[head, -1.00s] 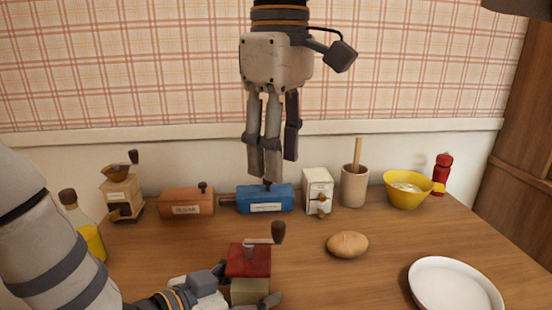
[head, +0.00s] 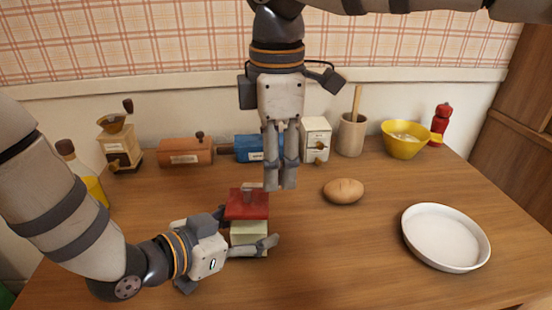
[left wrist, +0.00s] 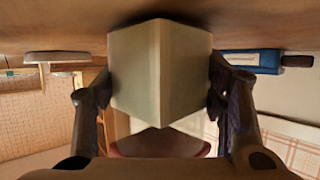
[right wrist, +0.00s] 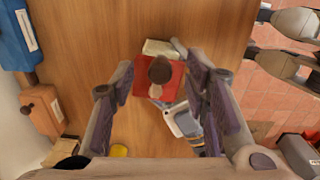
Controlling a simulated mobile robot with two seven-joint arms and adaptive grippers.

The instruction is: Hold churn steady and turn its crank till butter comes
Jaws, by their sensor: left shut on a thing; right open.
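The churn has a cream body (head: 249,233) and a red top (head: 247,206). It stands upright on the table. My left gripper (head: 243,231) is shut on the cream body, which shows between its fingers in the left wrist view (left wrist: 160,72). The crank (head: 247,190) sits on the red top. My right gripper (head: 280,182) is open, pointing down just above the churn.
A brown loaf (head: 344,191) and a white dish (head: 446,237) lie to the right. Along the wall stand a grinder (head: 120,148), a brown box (head: 185,152), a blue box (head: 247,148), a white box (head: 315,136), a crock (head: 351,136) and a yellow bowl (head: 404,145).

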